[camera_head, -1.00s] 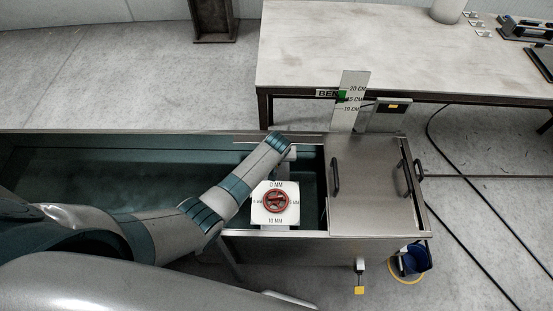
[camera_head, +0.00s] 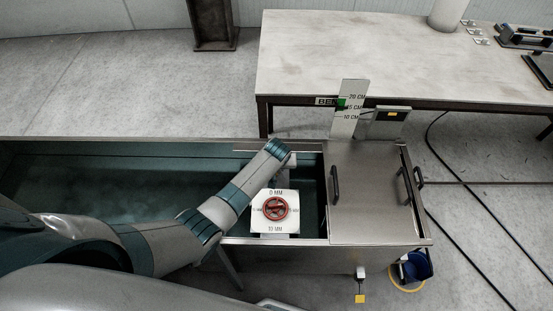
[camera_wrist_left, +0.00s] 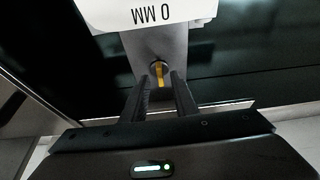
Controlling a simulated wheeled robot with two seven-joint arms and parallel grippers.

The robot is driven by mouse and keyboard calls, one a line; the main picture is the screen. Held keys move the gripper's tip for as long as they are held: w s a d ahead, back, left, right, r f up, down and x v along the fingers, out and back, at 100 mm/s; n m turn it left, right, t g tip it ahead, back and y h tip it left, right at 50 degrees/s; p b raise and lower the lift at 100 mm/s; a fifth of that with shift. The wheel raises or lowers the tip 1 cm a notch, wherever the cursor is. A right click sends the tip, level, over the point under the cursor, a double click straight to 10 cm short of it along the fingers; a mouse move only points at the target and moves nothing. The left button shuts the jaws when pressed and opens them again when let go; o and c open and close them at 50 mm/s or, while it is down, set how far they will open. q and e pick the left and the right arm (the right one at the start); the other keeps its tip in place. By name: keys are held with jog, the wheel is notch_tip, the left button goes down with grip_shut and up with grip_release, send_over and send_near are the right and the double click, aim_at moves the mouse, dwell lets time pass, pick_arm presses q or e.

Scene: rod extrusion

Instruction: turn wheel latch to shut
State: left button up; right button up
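A red wheel (camera_head: 275,208) sits on a white plate (camera_head: 288,228) marked in millimetres, above the edge of the tank in the head view. My left arm reaches in from the left and ends just behind the plate, so its gripper is mostly hidden there. In the left wrist view the plate (camera_wrist_left: 108,18) shows its "0 MM" mark upside down. Below it, a grey block carries a small round knob with a yellow strip (camera_wrist_left: 159,73). My left gripper (camera_wrist_left: 166,76) points at this knob, its two fingers apart with a narrow gap. Contact with the knob cannot be told. My right gripper is out of view.
A long tank (camera_head: 95,185) of dark liquid runs along the left. A steel cover (camera_head: 370,195) with handles lies right of the wheel. A workbench (camera_head: 350,50) stands behind. A blue bucket (camera_head: 415,265) and cables are on the floor at the right.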

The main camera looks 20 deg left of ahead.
pick_arm(q)
jog(key=b+v, duration=0.1)
jog(key=v, duration=1.5)
jog(key=shift+r+b, duration=0.15)
jog(key=shift+b, duration=0.2)
jog(key=shift+s+d, duration=0.1)
jog(key=shift+s, duration=0.05)
